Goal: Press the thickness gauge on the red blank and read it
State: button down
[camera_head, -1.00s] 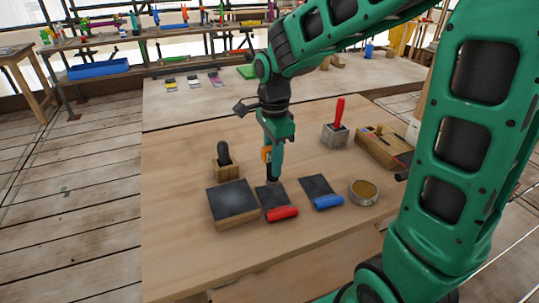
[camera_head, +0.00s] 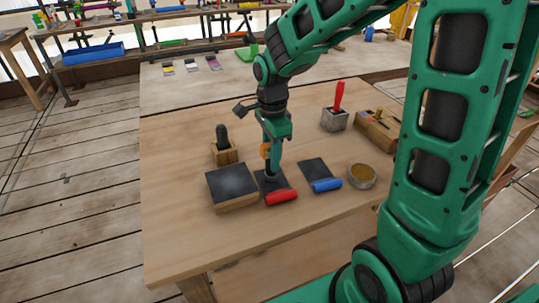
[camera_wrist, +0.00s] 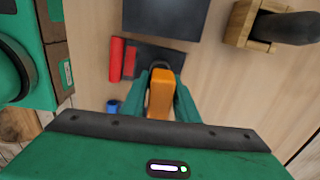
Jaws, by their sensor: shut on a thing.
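The red blank is a dark flat plate (camera_head: 264,187) with a red roll (camera_head: 282,197) along its front edge. It lies on the wooden table. In the wrist view its plate (camera_wrist: 150,55) and red roll (camera_wrist: 116,62) show beyond my fingers. My gripper (camera_head: 271,158) points down over the plate and is shut on the thickness gauge, whose orange body (camera_head: 265,150) shows beside the fingers. The orange gauge (camera_wrist: 160,95) also sits between my fingers in the wrist view. Its lower end appears at the plate; contact is unclear. No reading is visible.
A dark-topped block (camera_head: 232,184) stands close left of the red blank, and a blue-edged blank (camera_head: 318,172) lies to the right.

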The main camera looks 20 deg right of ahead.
jog(key=c, duration=1.3)
grip_release()
notch_tip(320, 180, up, 11)
jog(key=shift+f, duration=0.15)
jog(key=s+d+f+n, duration=0.2)
jog(key=s+d+n, duration=0.3)
jog(key=s+d, duration=0.3)
jog(key=s+d+f+n, duration=0.2)
jog(key=s+d+n, duration=0.4)
jog(key=s, duration=0.9)
jog(key=d, duration=0.3)
jog(key=shift+s+n, duration=0.25)
jog(key=shift+n, duration=0.05)
